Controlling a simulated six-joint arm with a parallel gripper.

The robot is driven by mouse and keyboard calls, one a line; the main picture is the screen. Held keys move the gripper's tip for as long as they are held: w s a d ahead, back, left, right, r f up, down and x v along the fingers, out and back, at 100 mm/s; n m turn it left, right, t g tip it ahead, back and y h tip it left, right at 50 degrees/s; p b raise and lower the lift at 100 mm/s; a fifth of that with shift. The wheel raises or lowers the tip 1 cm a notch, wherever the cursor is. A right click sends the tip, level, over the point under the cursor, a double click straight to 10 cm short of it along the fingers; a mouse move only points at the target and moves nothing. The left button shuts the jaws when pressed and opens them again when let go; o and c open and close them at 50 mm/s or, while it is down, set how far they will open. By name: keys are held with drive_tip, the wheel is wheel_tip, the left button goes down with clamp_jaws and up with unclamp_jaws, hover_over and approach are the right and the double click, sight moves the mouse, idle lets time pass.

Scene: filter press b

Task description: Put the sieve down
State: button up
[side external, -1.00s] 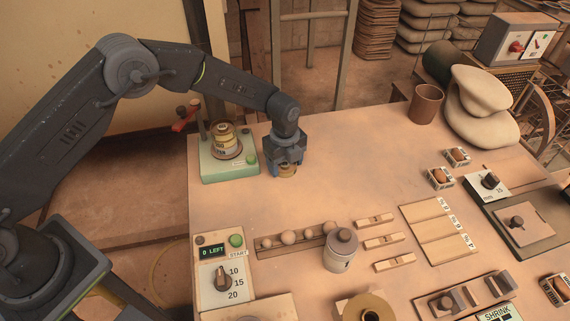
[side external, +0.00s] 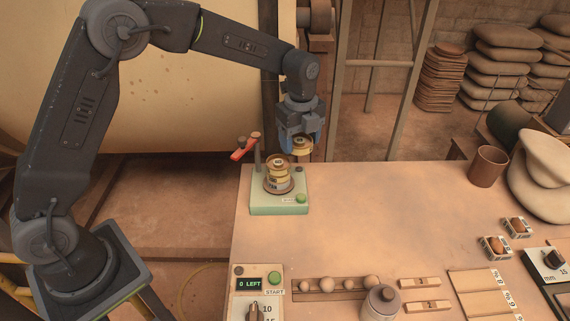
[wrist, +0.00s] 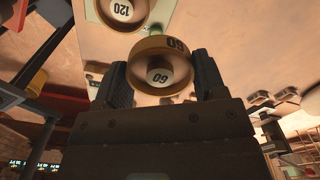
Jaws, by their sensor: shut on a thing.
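My gripper (side external: 302,132) is shut on a small round brass-coloured sieve (wrist: 163,50), marked 60 on its side and inside. It also shows below the jaws in the side view (side external: 303,148). My gripper holds it in the air, a little right of and above a stack of similar sieves (side external: 279,177). The stack stands on a pale green shaker base (side external: 278,209) at the table's back left corner. In the wrist view the top of the stack (wrist: 121,10) is marked 120, beyond the held sieve and apart from it.
A red lever (side external: 243,149) stands at the base's left rear. A control box reading 0 LEFT (side external: 257,290), a row of balls (side external: 348,284) and a grey-lidded jar (side external: 381,304) are nearer the front. The table's middle (side external: 390,225) is clear.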

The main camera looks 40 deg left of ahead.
drive_tip(key=n, duration=0.1)
approach(278, 161)
wheel_tip(278, 161, down, 3)
drive_tip(key=shift+r, duration=0.1)
drive_tip(key=shift+d+f, duration=0.1)
drive_tip(key=shift+f, duration=2)
drive_tip(key=shift+f, duration=0.2)
drive_tip(key=o, duration=1)
